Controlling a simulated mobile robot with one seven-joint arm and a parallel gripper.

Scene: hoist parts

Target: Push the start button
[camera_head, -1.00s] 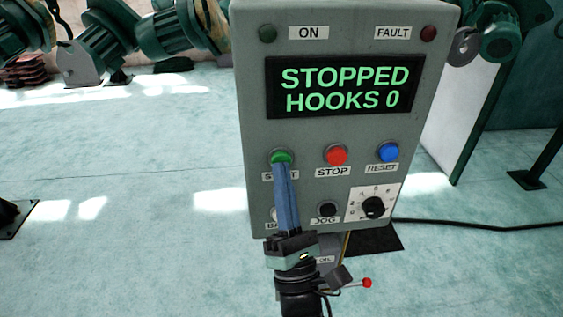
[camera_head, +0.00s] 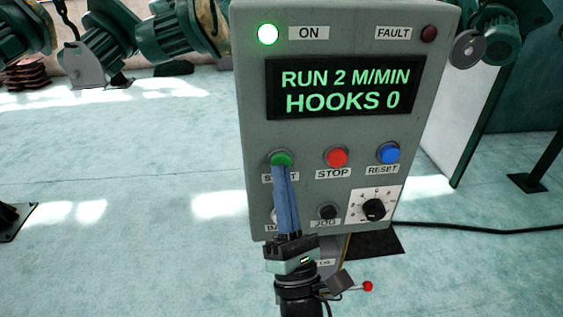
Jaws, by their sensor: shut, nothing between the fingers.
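The green start button (camera_head: 281,158) is at the left of the button row on a grey control box (camera_head: 350,140). My gripper (camera_head: 280,171) has its blue fingers shut and empty, and their tips are at the lower edge of the button. I cannot tell whether they touch it. The fingers cover part of the START label. The ON lamp (camera_head: 268,34) glows bright green. The display (camera_head: 345,88) reads "RUN 2 M/MIN, HOOKS 0". The fault lamp (camera_head: 429,34) is dark.
The red stop button (camera_head: 337,157) and blue reset button (camera_head: 388,153) are to the right of start. A black jog button (camera_head: 327,212) and a dial (camera_head: 375,209) are below. My gripper partly hides another control at lower left. Green motors (camera_head: 178,35) stand behind.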

